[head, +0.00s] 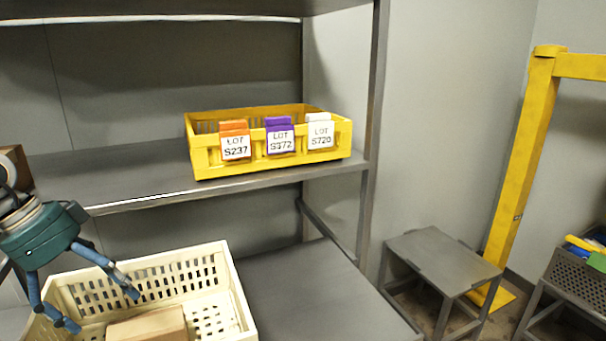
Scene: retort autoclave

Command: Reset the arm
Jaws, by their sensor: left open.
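My left gripper (104,308) comes in at the lower left of the head view. Its blue fingers are spread apart with nothing between them. They show over the left part of a cream slotted crate (240,300), in which a tan box (150,326) lies. I cannot tell how high the fingers are above the box. My right gripper is not in view.
A yellow crate (270,165) with orange, purple and white lot tags stands on the grey shelf (130,180). A shelf post (372,120) rises right of it. A grey stool (445,258), a yellow post (520,160) and a grey basket (580,280) stand at right.

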